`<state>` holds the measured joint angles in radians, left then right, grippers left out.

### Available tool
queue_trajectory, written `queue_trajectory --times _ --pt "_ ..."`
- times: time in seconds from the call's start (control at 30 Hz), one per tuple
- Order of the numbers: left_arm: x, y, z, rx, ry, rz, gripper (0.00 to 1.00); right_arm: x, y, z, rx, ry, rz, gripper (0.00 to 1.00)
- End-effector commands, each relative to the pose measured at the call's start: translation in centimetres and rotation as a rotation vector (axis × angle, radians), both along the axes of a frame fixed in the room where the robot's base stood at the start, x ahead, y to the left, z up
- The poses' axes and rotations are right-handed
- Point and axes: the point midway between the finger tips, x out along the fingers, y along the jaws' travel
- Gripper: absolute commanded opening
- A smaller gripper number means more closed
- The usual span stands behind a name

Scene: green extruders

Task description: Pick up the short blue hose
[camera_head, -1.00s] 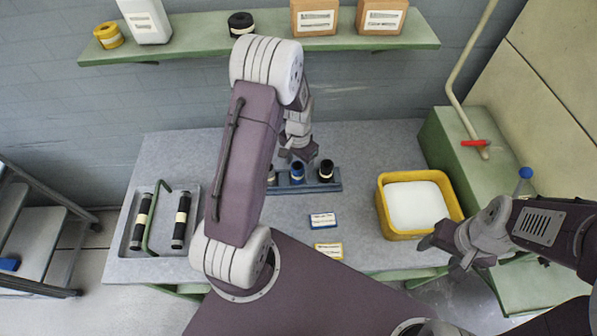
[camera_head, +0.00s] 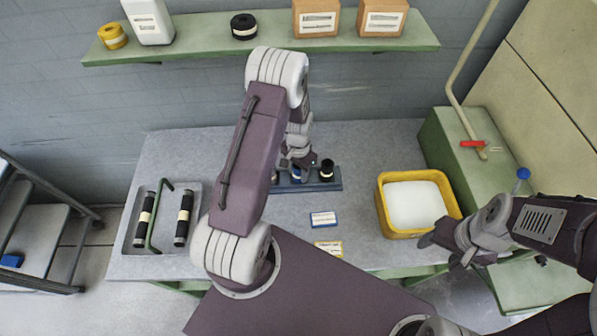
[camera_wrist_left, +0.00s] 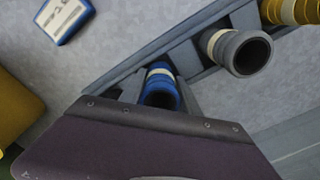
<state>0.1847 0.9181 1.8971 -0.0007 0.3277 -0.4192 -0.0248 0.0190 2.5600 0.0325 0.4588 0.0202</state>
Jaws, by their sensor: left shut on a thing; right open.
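The short blue hose (camera_wrist_left: 161,86) with a pale band stands in a slot of the blue-grey rack on the bench. My left gripper (camera_wrist_left: 160,97) has its fingers on both sides of it and is shut on it. In the head view the gripper (camera_head: 297,168) is low over the rack (camera_head: 312,187), and the wrist partly covers the blue hose (camera_head: 296,178). A black hose (camera_head: 327,170) stands in the rack beside it. My right gripper (camera_head: 450,252) is open and empty, in front of the yellow tub.
The wrist view also shows a dark grey hose (camera_wrist_left: 240,50) and a yellow hose (camera_wrist_left: 290,10). The yellow tub (camera_head: 384,205) holds white material. Two label cards (camera_head: 323,219) lie before the rack. A grey tray (camera_head: 127,236) with two black rollers sits left.

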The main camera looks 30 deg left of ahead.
Motion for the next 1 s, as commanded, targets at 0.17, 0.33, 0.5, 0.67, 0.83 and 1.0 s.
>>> queue_trajectory --times 0.17,0.33,0.5,0.67,0.83,1.0 --pt "0.1 0.0 0.2 0.000 -0.003 0.000 0.00 0.0 0.0 -0.1 0.000 0.000 0.000 0.61" --pt "0.2 0.0 1.9 0.001 -0.006 0.000 0.00 0.0 0.0 -0.6 0.000 0.000 0.000 0.61" --pt "0.2 -1.4 4.7 0.001 -0.005 -0.005 0.00 0.0 0.0 -1.4 0.000 0.000 0.000 0.61" --pt "0.2 -5.1 6.9 0.000 -0.005 -0.007 0.00 0.0 0.0 -2.1 0.000 0.000 0.000 0.61" --pt "0.3 -8.5 8.9 0.000 -0.006 -0.006 0.00 0.0 0.0 -2.6 0.000 0.000 0.000 0.61" --pt "0.3 -10.7 10.3 0.000 -0.003 -0.003 0.00 0.0 0.0 -2.9 0.000 0.000 0.000 0.61"
